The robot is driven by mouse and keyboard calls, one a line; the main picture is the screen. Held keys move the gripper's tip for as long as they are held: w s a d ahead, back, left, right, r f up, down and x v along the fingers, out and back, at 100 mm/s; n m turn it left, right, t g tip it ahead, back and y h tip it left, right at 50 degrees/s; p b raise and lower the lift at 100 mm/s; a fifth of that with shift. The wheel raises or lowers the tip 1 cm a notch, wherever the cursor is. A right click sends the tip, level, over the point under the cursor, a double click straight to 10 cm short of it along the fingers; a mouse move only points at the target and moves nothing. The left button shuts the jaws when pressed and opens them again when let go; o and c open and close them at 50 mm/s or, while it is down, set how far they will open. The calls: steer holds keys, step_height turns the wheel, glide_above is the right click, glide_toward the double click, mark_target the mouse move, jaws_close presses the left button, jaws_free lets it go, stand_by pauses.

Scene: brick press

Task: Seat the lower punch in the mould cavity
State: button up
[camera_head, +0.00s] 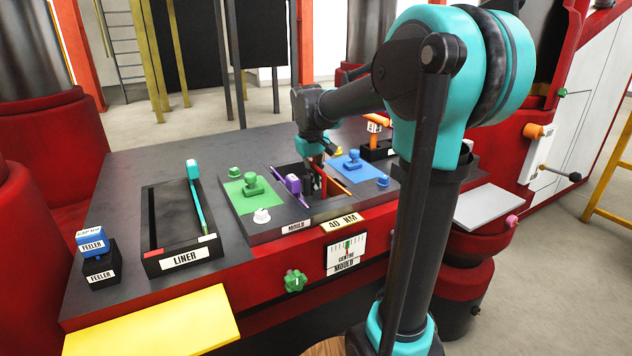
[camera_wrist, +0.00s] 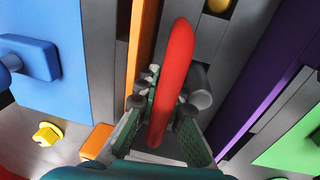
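The mould (camera_head: 268,232), a dark block with a MOULD label, lies on the bench with a dark rectangular cavity in its middle. My gripper (camera_head: 318,182) reaches down into that opening. It is shut on an upright red bar (camera_wrist: 172,82), which stands between the fingers in the wrist view. The bar also shows in the head view (camera_head: 318,162). I cannot tell if this is the lower punch's handle; its lower end is hidden. A purple bar (camera_wrist: 265,85) and an orange bar (camera_wrist: 143,40) flank the opening. A grey cylinder (camera_wrist: 200,88) shows beside the fingers.
A green plate (camera_head: 237,201) and a blue plate (camera_head: 374,176), each with a knob, flank the cavity. The LINER tray (camera_head: 148,235) with a teal tool (camera_head: 195,195) and FEELER blocks (camera_head: 98,268) stand left. A gauge (camera_head: 346,251) and green knob (camera_head: 294,281) sit on the front.

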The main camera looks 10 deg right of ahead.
mark_target(314, 165)
steer(key=o, duration=0.4)
steer(key=r, duration=0.8)
steer(key=shift+s+a, duration=0.3)
steer(key=shift+a, duration=0.1)
steer(key=shift+r, duration=3.45)
steer(key=shift+s, duration=0.15)
